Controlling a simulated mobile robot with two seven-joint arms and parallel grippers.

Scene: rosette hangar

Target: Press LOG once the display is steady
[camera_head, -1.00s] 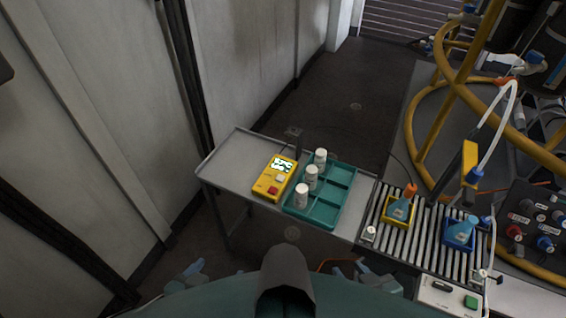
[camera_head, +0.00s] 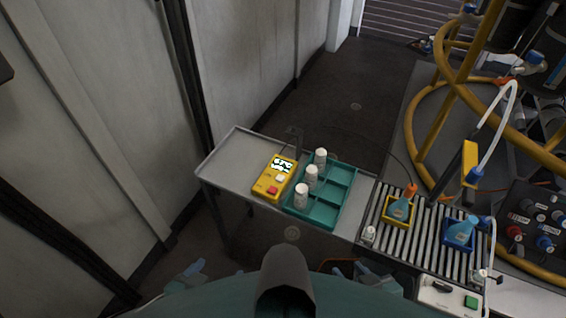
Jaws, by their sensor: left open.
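A yellow handheld meter (camera_head: 273,178) lies on the left part of the grey side table. Its lit display (camera_head: 282,164) shows dark characters too small to read surely. Below the display are a pale button (camera_head: 280,178) and a red button (camera_head: 272,190); their labels cannot be read, so I cannot tell which is LOG. My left gripper (camera_head: 187,274) is low at the left, open, in front of the table and well away from the meter. My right gripper (camera_head: 352,272) is partly visible at the bottom, below the table; its jaws are unclear.
A teal divided tray (camera_head: 322,212) with white bottles (camera_head: 301,195) stands right of the meter. A roller conveyor (camera_head: 427,238) carries a yellow bin (camera_head: 397,222) and a blue bin (camera_head: 460,246). Yellow piping (camera_head: 420,130) rises behind. The table's left end (camera_head: 228,160) is clear.

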